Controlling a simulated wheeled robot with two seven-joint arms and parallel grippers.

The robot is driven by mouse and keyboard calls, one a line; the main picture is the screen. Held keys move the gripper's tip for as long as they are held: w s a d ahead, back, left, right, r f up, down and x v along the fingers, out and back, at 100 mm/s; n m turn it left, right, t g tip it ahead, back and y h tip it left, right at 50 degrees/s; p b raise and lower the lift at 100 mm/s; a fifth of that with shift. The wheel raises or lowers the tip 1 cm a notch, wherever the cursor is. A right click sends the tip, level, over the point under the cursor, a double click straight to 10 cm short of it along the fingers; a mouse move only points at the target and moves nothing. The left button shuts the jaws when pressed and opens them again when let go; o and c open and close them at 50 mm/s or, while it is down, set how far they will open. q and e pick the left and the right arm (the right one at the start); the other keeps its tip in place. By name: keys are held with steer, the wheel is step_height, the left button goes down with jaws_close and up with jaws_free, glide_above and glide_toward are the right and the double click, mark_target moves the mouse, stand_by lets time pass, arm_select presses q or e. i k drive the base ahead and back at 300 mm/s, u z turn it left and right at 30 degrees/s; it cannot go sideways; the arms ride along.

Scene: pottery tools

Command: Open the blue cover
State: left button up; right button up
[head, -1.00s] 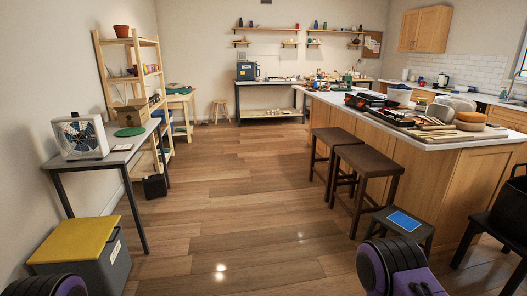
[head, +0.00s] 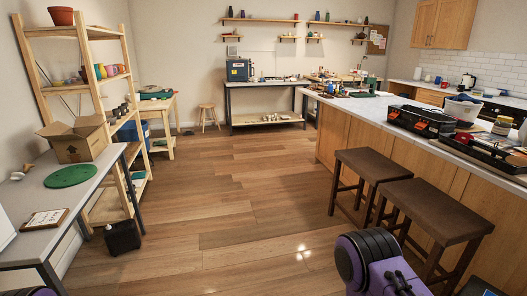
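A blue box-like unit (head: 239,70), with a dark front panel, stands on the far table against the back wall. A blue bin (head: 128,131) sits low by the small wooden table at the left; its top is hard to make out. I cannot tell which of these, if either, has the blue cover. Both are well ahead of me. Neither gripper shows. Only a purple and black part of my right arm at the bottom right and a sliver of my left arm at the bottom left are in view.
The wooden floor (head: 240,190) is open down the middle. Brown stools (head: 432,209) stand along the island (head: 490,178) at the right. At the left are a grey table (head: 28,238), a wooden shelf (head: 78,33), a cardboard box (head: 76,140) and a black container (head: 122,236) on the floor.

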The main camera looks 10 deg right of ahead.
mark_target(494, 141)
steer(key=z, duration=0.3)
steer(key=i, duration=1.2)
steer(key=z, duration=1.4)
steer(key=i, duration=0.85)
steer(key=z, duration=1)
